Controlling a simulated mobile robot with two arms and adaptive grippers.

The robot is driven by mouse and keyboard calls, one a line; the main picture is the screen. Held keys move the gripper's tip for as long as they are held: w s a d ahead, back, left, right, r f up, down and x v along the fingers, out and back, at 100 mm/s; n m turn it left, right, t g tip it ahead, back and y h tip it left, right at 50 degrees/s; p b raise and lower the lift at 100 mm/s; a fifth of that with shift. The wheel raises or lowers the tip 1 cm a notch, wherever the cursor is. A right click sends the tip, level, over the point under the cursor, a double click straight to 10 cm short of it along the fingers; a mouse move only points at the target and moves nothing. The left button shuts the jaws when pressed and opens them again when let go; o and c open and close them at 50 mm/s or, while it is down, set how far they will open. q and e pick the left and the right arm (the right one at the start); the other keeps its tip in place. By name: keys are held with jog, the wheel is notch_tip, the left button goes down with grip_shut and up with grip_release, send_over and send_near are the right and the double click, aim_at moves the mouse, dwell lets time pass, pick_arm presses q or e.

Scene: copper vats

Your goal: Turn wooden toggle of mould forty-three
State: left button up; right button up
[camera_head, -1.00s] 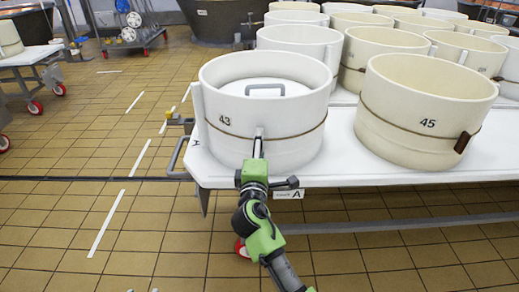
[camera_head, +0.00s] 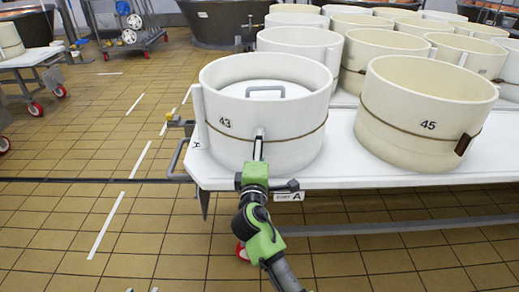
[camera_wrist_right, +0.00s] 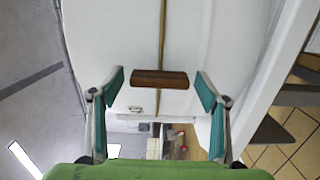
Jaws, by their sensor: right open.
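Mould forty-three (camera_head: 225,145) is a white round tub with a white lid inside it that has a grey handle. It stands at the near left corner of the table, with a thin brown cord around its wall. My right gripper (camera_head: 259,138) is upright against the front of this mould in the head view, hiding the toggle there. In the right wrist view the brown wooden toggle (camera_wrist_right: 160,79) lies crosswise on the cord. The open teal fingers of my right gripper (camera_wrist_right: 160,90) stand on either side of it, with gaps to both ends. My left gripper is not in view.
Mould forty-five (camera_head: 400,120) stands close on the right, with its own brown toggle (camera_head: 463,145). Several more moulds fill the table behind. The white table (camera_head: 360,178) has a metal handle at its left end.

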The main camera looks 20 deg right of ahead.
jog(key=v, duration=1.1)
jog(key=shift+s+a, duration=0.2)
jog(key=shift+s, duration=0.15)
